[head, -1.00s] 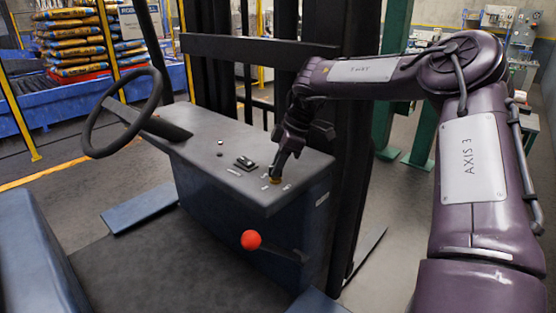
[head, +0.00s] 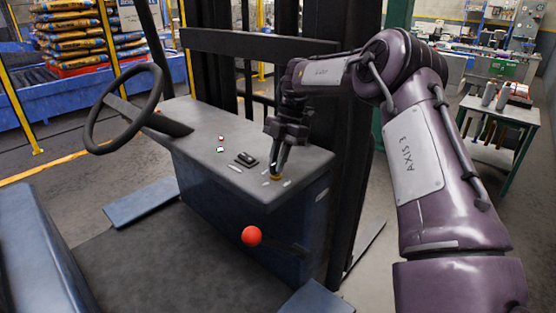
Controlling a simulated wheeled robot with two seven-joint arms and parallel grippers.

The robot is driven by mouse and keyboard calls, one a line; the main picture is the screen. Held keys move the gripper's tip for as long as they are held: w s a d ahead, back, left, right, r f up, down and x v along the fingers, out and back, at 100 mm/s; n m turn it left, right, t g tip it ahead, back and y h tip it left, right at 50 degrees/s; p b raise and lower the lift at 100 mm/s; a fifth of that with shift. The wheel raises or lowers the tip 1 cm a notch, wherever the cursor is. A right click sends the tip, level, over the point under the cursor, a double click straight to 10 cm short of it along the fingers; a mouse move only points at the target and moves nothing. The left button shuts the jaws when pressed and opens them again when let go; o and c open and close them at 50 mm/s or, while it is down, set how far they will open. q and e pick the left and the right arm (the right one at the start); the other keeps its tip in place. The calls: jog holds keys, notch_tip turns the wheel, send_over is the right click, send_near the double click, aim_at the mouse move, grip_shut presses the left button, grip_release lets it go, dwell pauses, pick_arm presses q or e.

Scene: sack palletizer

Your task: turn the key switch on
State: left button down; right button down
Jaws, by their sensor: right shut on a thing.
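The key switch (head: 276,177) is a small round brass-coloured piece on the top of the dark forklift console (head: 205,150), near its right front edge. My right gripper (head: 277,170) reaches down onto it from above. Its fingers are close together and shut on the key switch. The fingers cover most of the key, so its angle cannot be read. My left gripper is not in view.
A steering wheel (head: 125,108) stands at the left of the console. A red ball-topped lever (head: 251,236) sticks out in front. Dark mast posts rise behind the console. A small black switch (head: 246,159) sits left of the key switch.

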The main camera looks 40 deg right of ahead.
jog(key=shift+r, duration=0.1)
dwell(0.5)
jog(key=c, duration=1.4)
grip_release()
jog(key=shift+d+r+b, duration=0.15)
jog(key=shift+r+b, duration=0.1)
jog(key=shift+b, duration=0.1)
jog(key=v, duration=0.7)
jog(key=shift+r+b, duration=0.1)
jog(key=shift+b, duration=0.2)
